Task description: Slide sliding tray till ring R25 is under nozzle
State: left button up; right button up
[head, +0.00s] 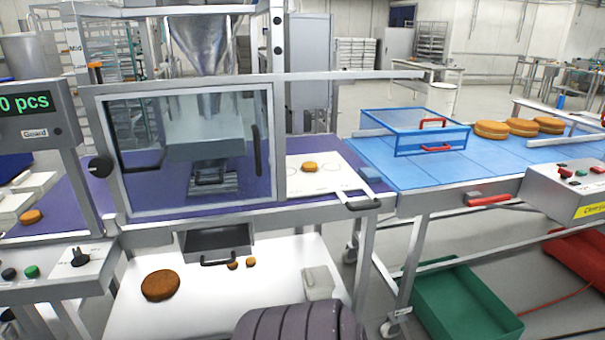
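The white sliding tray (325,190) lies on the purple bench right of the glazed guard, with a grey handle (362,205) at its front right corner. Faint ring outlines show on it, and a small brown round (309,166) sits near its back. I cannot read any ring label, so I cannot tell which is R25. A steel hopper (203,35) runs down behind the guard window (185,140) to a grey housing (208,135). I cannot clearly make out the nozzle tip or what is under it. Neither of my grippers is in view.
The guard's upright frame stands just left of the tray. A blue conveyor (405,172) with a clear blue-framed cover (415,132) adjoins on the right, with brown rounds (490,129) at its back. A dark ribbed shape (300,322) fills the bottom middle.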

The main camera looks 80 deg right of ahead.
aim_at(334, 175)
jog(key=z, duration=2.85)
